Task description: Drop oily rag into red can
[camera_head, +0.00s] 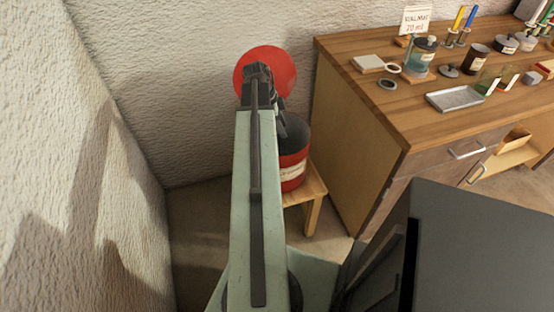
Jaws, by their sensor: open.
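The red can (293,170) with a pale label stands on a small wooden stool by the back wall, partly hidden behind my arm. A dark grey area shows at its top; I cannot tell whether this is its opening. A round red disc (285,68) shows above the can, behind my gripper; I cannot tell whether it is the can's raised lid. My gripper (257,70) is open, in front of the disc and above the can in the picture. Its fingertips are small and mostly hidden by the arm. I cannot make out an oily rag.
The wooden stool (315,190) stands close to a wooden workbench (350,120) on the right. The bench carries jars, a metal tray (454,98), a sign (415,20) and small items. A rough pale wall (90,150) closes the left side.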

